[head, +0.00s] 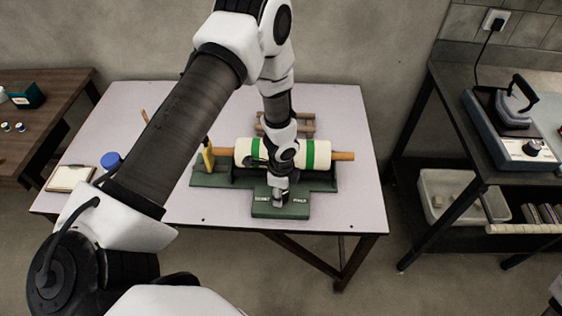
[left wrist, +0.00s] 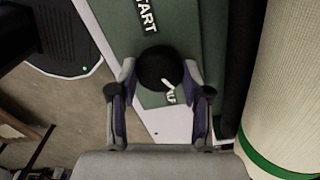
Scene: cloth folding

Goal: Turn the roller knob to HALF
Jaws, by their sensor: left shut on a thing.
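The roller knob (left wrist: 156,62) is a dark round knob with a white pointer mark, on a green panel (left wrist: 205,30). The pointer aims down and to the right, toward partly hidden letters ending in "LF"; "START" reads above the knob. My left gripper (left wrist: 160,90) has its fingers on both sides of the knob, shut on it. In the head view my left gripper (head: 279,190) points down at the front of the green base (head: 322,182). The cream roller (head: 322,150) with green bands lies behind it.
The base stands on a pale table (head: 352,110). A clipboard (head: 70,178) and a blue-topped item (head: 111,160) are at its left. A wooden rack (head: 300,122) is behind the roller. A dark bench (head: 450,100) with an appliance (head: 515,125) stands at right.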

